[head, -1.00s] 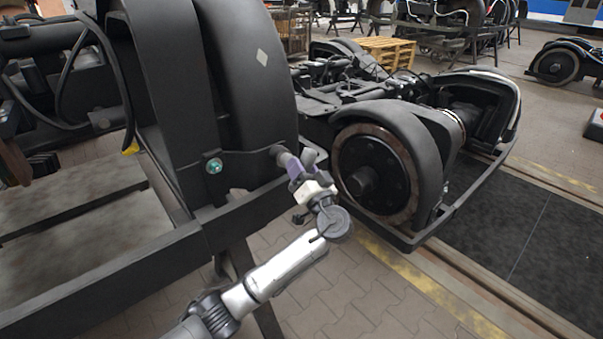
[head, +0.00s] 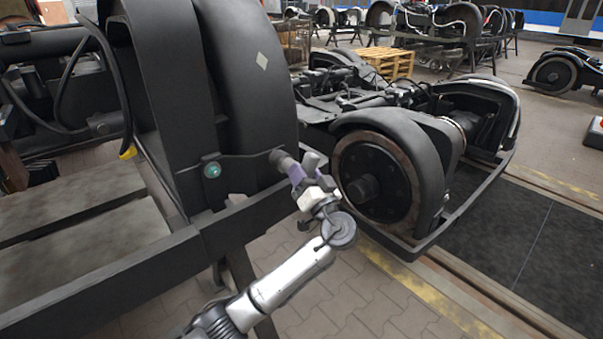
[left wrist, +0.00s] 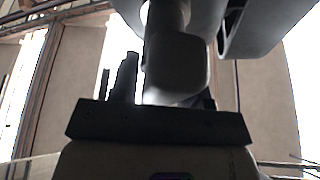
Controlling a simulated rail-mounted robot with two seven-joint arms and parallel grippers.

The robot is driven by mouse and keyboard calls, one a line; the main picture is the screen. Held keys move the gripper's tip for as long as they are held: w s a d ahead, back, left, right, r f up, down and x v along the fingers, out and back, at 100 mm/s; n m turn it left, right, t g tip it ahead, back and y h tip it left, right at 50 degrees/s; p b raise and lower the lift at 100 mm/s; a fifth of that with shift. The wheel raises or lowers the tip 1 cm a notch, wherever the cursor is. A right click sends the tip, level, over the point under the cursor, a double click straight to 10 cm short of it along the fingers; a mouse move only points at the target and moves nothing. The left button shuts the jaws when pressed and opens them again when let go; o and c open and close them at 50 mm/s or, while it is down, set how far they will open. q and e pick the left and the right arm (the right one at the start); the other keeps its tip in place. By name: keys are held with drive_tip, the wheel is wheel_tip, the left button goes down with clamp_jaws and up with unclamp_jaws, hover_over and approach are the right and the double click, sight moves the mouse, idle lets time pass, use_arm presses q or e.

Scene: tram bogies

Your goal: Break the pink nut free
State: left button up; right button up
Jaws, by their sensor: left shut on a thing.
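I cannot make out a pink nut in either view. A teal-green round fitting (head: 212,170) sits on the black bogie frame, below the tall curved guard. A thin dark bar (head: 245,156) runs from near this fitting to a grey, round-ended handle (head: 280,158). My left gripper (head: 295,170), with purple parts, is shut on this handle, at the frame's right edge. In the left wrist view, a grey rounded cylinder (left wrist: 178,60) stands close in front of the gripper, and the hold is mostly in shadow. My right gripper is not in view.
A second bogie with a large wheel (head: 370,183) under a black guard (head: 425,145) stands close to the right of my gripper. A wooden pallet (head: 388,62) lies behind it. Paved floor (head: 350,300) is clear in front.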

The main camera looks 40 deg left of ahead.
sight(311, 175)
use_arm(q)
drive_tip(key=shift+s+d, duration=0.15)
drive_tip(key=shift+d, duration=0.85)
drive_tip(key=shift+s+d, duration=0.15)
drive_tip(key=shift+d, duration=0.8)
drive_tip(key=shift+s+d+b, duration=0.1)
drive_tip(key=shift+d+b, duration=0.2)
drive_tip(key=shift+d, duration=0.35)
drive_tip(key=shift+r, duration=0.1)
